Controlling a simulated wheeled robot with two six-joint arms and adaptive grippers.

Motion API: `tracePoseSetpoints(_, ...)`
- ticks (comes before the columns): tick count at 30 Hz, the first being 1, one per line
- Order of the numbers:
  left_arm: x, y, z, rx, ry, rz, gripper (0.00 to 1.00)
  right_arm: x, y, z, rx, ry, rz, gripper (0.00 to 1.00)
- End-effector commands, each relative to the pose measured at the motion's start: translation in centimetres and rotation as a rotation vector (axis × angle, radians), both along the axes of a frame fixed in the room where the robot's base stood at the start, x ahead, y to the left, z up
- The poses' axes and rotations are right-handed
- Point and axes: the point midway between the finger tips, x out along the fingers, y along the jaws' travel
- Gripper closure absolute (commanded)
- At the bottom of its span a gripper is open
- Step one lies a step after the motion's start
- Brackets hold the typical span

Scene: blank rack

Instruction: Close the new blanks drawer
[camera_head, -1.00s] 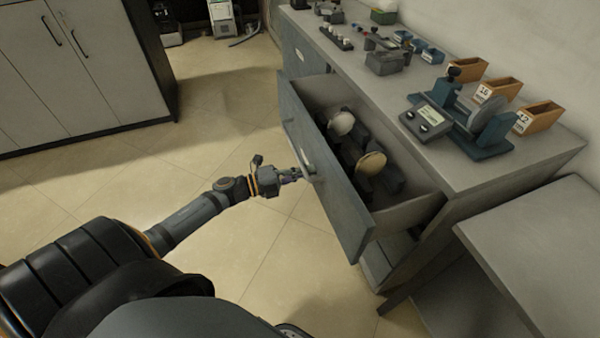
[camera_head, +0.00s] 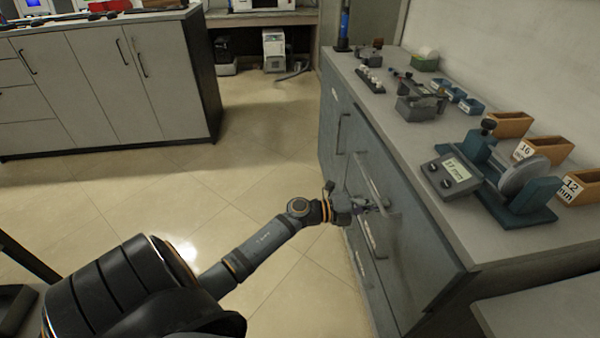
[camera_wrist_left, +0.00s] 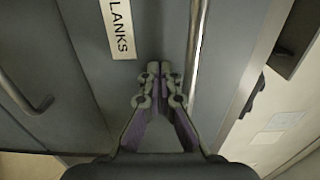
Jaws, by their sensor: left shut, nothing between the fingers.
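The new blanks drawer (camera_head: 415,225) is a grey-blue front in the long cabinet under the counter. It looks in line with the cabinet face, and its inside is not visible. Its long bar handle (camera_head: 370,178) also shows in the left wrist view (camera_wrist_left: 197,60). A white label (camera_wrist_left: 118,28) on the front reads "LANKS", cut off at the top. My left gripper (camera_head: 384,206) is shut and empty, at the drawer front beside the handle. In the left wrist view its fingertips (camera_wrist_left: 160,70) point at the front; whether they touch is unclear. My right gripper is out of view.
The countertop (camera_head: 395,125) holds a gauge device (camera_head: 490,180), orange bins (camera_head: 510,125) and small tools. Another drawer handle (camera_head: 373,238) sits lower on the cabinet. A white cabinet (camera_head: 100,90) stands at back left. The tiled floor (camera_head: 250,175) between is clear.

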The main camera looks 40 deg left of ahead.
Motion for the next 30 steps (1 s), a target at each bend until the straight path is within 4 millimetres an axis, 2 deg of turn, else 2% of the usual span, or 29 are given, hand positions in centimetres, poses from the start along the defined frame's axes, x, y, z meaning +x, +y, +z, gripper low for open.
tracePoseSetpoints(6, 1.4, -1.2, 0.1, 0.000, 0.000, 0.001, 1.00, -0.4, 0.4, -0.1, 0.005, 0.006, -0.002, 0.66)
tracePoseSetpoints(12, 1.8, -1.6, 0.0, 0.000, 0.000, 0.000, 1.00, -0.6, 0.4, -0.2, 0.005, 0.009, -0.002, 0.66)
tracePoseSetpoints(26, 2.0, -1.6, 0.2, 0.000, -0.004, 0.001, 1.00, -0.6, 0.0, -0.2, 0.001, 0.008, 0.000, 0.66)
tracePoseSetpoints(30, 2.0, -0.9, 0.1, 0.001, -0.002, -0.001, 1.00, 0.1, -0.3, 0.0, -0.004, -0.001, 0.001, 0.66)
